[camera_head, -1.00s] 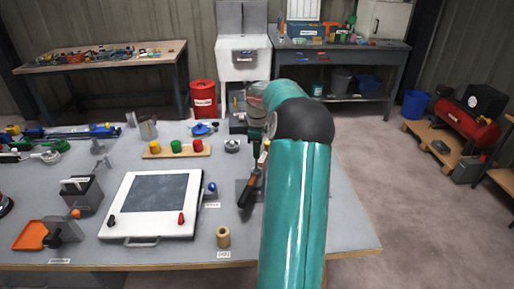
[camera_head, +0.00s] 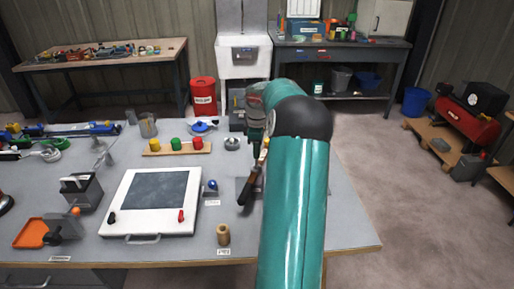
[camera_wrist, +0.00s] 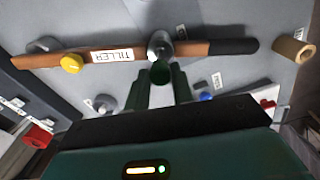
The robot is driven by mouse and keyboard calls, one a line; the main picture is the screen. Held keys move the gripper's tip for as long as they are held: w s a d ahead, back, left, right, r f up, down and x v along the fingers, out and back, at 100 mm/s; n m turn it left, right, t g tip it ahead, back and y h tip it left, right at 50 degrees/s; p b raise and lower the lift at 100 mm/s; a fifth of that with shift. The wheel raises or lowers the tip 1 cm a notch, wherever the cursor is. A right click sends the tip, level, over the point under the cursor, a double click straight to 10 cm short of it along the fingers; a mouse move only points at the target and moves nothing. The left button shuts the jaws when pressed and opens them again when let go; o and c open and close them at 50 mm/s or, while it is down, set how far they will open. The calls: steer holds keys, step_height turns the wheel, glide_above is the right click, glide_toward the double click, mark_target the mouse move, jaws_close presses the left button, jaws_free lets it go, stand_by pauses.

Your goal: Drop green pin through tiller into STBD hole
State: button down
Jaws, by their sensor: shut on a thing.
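The tiller is a brown wooden bar with a dark grip end and a TILLER label; it lies across the top of the wrist view (camera_wrist: 195,48). In the head view its dark handle (camera_head: 247,190) shows left of my arm. A yellow knob (camera_wrist: 71,63) sits on the bar. My gripper (camera_wrist: 160,78) is shut on the green pin (camera_wrist: 160,72), whose dark green round end shows between the fingertips. The pin is beside a round grey metal fitting (camera_wrist: 160,43) on the tiller. The pin's lower part and any hole under it are hidden. I cannot read a STBD label.
A wooden strip (camera_head: 151,153) with yellow, green and red pieces stands behind the white framed panel (camera_head: 111,190). A tan cylinder (camera_head: 223,235) stands near the bench's front edge. A blue ball (camera_head: 212,185) is left of the tiller. A small round metal dish (camera_head: 232,143) stands farther back.

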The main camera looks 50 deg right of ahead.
steer(key=shift+f, duration=2.4)
stand_by(0.8)
steer(key=c, duration=0.7)
jaws_free()
steer(key=shift+r, duration=0.1)
steer(key=shift+r, duration=3.95)
